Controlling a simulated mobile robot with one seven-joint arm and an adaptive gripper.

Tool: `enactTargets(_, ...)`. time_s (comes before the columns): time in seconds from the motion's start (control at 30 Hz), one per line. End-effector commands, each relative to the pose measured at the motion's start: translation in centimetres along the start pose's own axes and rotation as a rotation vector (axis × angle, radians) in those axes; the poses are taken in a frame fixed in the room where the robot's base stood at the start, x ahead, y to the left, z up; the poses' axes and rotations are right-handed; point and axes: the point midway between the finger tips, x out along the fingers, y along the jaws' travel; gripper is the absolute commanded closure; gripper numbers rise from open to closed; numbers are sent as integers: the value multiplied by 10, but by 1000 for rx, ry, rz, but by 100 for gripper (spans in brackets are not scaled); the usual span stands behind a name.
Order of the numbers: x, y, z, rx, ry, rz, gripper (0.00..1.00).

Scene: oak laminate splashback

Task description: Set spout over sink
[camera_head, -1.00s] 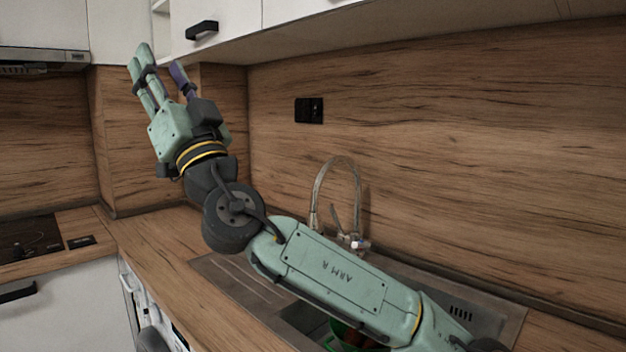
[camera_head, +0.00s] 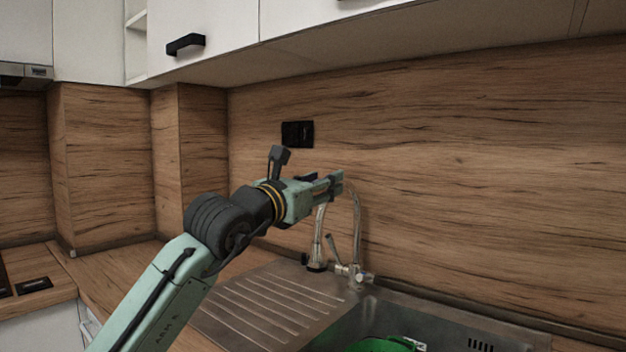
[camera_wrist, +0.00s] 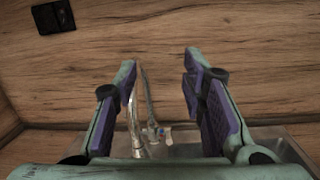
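The chrome tap's arched spout (camera_head: 356,215) stands against the splashback. Its outlet end (camera_head: 317,262) hangs to the left, over the drainboard side of the sink (camera_head: 455,316). The tap body (camera_head: 357,275) and a thin lever (camera_head: 331,246) are below the arch. My gripper (camera_head: 338,183) is at the top of the arch and hides part of it. I cannot tell whether a finger touches the spout.
A green object (camera_head: 388,344) lies in the basin to the right. The ribbed drainboard (camera_head: 270,300) is clear. A black socket (camera_head: 297,134) is on the splashback, and white wall cupboards (camera_head: 335,10) hang above my arm.

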Motion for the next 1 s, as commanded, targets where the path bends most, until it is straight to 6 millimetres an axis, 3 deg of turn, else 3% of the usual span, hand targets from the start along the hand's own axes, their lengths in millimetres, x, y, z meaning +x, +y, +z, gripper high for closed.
enactTargets(0.03, -4, 16, -25, 1, 49, 22, 62)
enactTargets(0.1, -7, 28, -49, 1, 97, 36, 62)
enactTargets(0.2, -9, 37, -66, -1, 130, 46, 62)
enactTargets(0.37, 6, 38, -69, -3, 135, 44, 62)
enactTargets(0.8, 82, 42, -78, -1, 135, 46, 62)
enactTargets(1.0, 96, 42, -81, 0, 133, 47, 62)
